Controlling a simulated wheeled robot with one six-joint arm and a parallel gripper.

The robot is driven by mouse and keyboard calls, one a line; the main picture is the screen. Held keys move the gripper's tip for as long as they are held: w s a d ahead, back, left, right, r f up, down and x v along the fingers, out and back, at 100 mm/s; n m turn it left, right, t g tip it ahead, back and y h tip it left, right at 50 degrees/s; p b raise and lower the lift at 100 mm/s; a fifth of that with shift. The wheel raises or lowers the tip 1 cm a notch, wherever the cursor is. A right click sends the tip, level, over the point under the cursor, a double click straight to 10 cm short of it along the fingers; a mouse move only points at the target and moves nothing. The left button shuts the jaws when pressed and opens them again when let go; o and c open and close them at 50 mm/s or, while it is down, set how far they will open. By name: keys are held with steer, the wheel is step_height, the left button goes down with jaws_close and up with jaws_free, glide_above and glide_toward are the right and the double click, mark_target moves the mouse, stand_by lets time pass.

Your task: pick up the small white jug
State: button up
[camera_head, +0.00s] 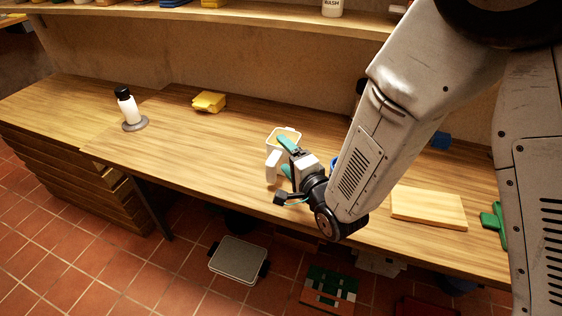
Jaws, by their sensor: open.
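The small white jug (273,162) stands on the wooden worktop near its front edge, with a pale, squarish rim facing up. My gripper (284,155) is right at the jug, reaching in from the right with its two teal fingers apart. One finger lies across the rim area and the other is lower, near the white part at the front. The fingers and wrist hide part of the jug. I cannot tell whether the fingers touch it.
A white bottle with a black cap (126,104) stands on a grey disc at left. A yellow block (209,101) lies toward the back wall. A wooden board (428,208) and a green object (493,222) lie at right. The worktop left of the jug is clear.

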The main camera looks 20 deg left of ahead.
steer(key=s+a, duration=0.1)
steer(key=s, duration=0.1)
steer(key=y, duration=0.1)
glide_toward(272, 176)
steer(key=x, duration=0.5)
steer(key=shift+w+a+r, duration=0.1)
steer(key=shift+w+a, duration=0.2)
steer(key=shift+x, duration=3.75)
steer(key=c, duration=0.7)
